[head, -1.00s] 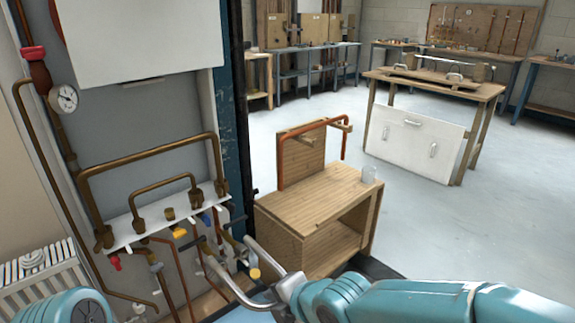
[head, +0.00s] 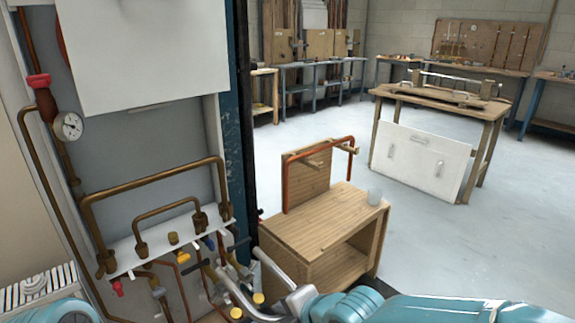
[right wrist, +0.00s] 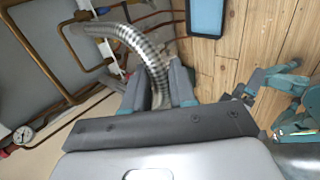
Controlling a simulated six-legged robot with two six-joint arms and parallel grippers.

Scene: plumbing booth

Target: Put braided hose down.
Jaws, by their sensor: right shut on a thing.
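The braided hose (right wrist: 133,40) is a silver ribbed metal tube in the right wrist view. My right gripper (right wrist: 158,82) is shut on it, with a grey finger on each side. From the fingers the hose bends up and left, towards the copper pipes. I cannot tell whether its far end touches them. In the head view my right gripper (head: 240,270) is low in the middle, in front of the lower pipes. I cannot clearly tell the hose from grey gripper parts there. Part of my left arm shows at the lower left; its gripper is out of view.
Copper pipes with valves (head: 150,185) and a gauge (head: 69,126) are on the wall at left. A blue-rimmed tray (right wrist: 206,16) lies on the wooden floor (right wrist: 245,45). Open grey floor (head: 440,230) lies to the right.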

